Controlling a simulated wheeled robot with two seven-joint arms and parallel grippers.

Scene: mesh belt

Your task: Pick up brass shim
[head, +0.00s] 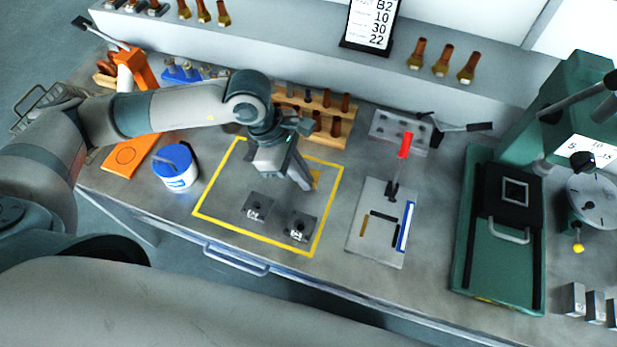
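A small flat brass-coloured piece (316,178), which looks like the brass shim, shows just behind and right of my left fingertips, inside a yellow-outlined square on the bench. My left gripper (303,183) points down over that square. Its fingers partly cover the brass piece, and I cannot tell whether they touch it or how far apart they are. Another narrow brass-coloured strip (364,226) lies on a grey plate (376,249) to the right. My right gripper is not in view.
Two dark square blocks (257,207) sit at the front of the square. A wooden rack (338,141) stands close behind my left gripper. A blue-lidded tub (176,167) stands left, and a green press (464,270) right.

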